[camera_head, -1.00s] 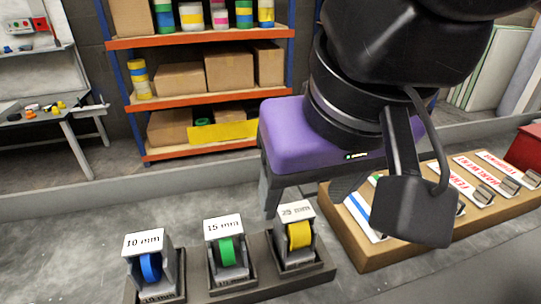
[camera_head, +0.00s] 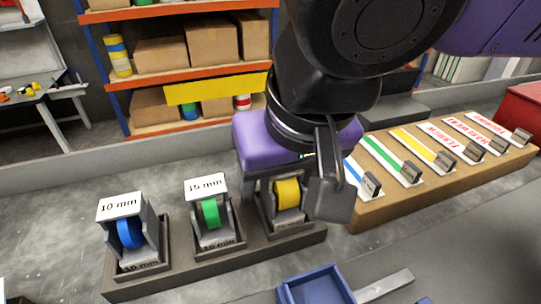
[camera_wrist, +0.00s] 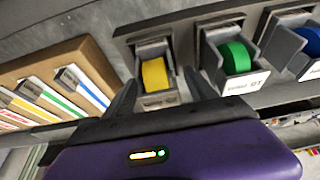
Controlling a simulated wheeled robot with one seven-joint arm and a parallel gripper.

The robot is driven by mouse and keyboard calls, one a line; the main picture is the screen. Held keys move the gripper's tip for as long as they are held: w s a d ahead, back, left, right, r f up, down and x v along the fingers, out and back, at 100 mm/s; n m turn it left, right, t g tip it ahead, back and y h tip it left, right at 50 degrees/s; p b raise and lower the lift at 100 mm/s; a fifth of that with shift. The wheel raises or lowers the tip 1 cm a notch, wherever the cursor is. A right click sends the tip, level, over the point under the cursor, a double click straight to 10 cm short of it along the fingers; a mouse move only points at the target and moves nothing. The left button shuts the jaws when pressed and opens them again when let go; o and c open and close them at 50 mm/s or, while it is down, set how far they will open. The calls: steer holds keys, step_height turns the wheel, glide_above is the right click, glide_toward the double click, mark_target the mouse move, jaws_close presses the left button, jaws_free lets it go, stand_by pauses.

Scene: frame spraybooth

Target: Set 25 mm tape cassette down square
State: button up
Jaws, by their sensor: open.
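The 25 mm tape cassette (camera_head: 287,194), grey with a yellow roll, stands upright in the right-hand pocket of a dark rack (camera_head: 190,266). In the wrist view the cassette (camera_wrist: 155,73) lies between and just beyond the fingertips of my gripper (camera_wrist: 160,84). The fingers are open, one on each side of it; I cannot tell whether they touch it. In the head view my gripper's purple body and dark wrist hide the cassette's top and label. It looks roughly square in its pocket, but its base is partly hidden.
The 15 mm cassette (camera_head: 209,214), green, and the 10 mm cassette (camera_head: 129,234), blue, stand in the rack's other pockets. A board (camera_head: 372,212) with several striped and lettered plates lies to the right. A blue tray (camera_head: 315,286) is in front. Shelving (camera_head: 190,79) stands behind.

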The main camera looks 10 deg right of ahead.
steer(key=shift+c, duration=0.3)
jaws_close()
